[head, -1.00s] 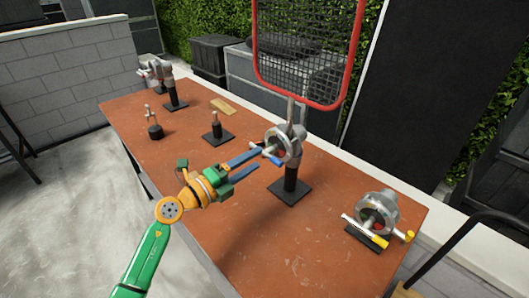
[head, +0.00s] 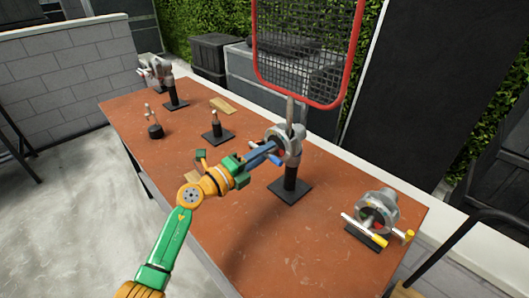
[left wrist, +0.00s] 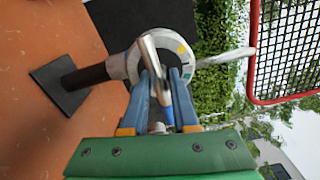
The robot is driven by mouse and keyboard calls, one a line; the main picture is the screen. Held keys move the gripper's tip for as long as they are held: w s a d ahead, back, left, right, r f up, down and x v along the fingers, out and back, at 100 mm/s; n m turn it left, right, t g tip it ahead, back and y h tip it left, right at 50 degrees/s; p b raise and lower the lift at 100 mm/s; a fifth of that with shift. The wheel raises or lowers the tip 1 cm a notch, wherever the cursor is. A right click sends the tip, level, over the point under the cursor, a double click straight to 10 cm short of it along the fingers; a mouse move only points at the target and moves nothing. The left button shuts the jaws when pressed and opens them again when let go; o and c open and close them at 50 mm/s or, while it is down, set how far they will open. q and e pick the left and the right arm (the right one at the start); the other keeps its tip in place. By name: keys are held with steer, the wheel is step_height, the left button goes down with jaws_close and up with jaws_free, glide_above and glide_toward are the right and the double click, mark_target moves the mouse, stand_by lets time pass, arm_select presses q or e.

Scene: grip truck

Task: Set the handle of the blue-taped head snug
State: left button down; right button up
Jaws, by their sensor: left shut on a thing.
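The blue-taped head (head: 291,146) is a round grey metal grip head on a black post and square base. In the left wrist view, the head (left wrist: 190,48) shows a ringed face with small coloured marks. Its silver handle (left wrist: 152,55) crosses that face and ends in a blue tip, partly hidden by my fingers. My left gripper (head: 268,150) has its blue fingers at the head's face; in the left wrist view, the gripper (left wrist: 163,78) is shut on the handle, one finger on each side. My right gripper is not in view.
A red-framed mesh panel (head: 308,50) stands above the head on a rod. A yellow-taped head (head: 378,210) lies at the right end of the table (head: 300,245). Another head (head: 158,72), a small post (head: 216,130) and a wooden piece (head: 222,105) stand or lie farther left.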

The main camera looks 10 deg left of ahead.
arm_select(q)
steer(key=shift+m, duration=0.3)
steer(key=m, duration=0.4)
steer(key=shift+b, duration=0.35)
steer(key=m+b, duration=0.1)
steer(key=m, duration=0.3)
steer(key=shift+m, duration=0.3)
steer(key=m+b, duration=0.1)
steer(key=m, duration=0.3)
steer(key=shift+m+b, duration=0.7)
steer(key=shift+m, duration=2)
steer(key=c, duration=0.7)
jaws_free()
steer(key=shift+d, duration=0.1)
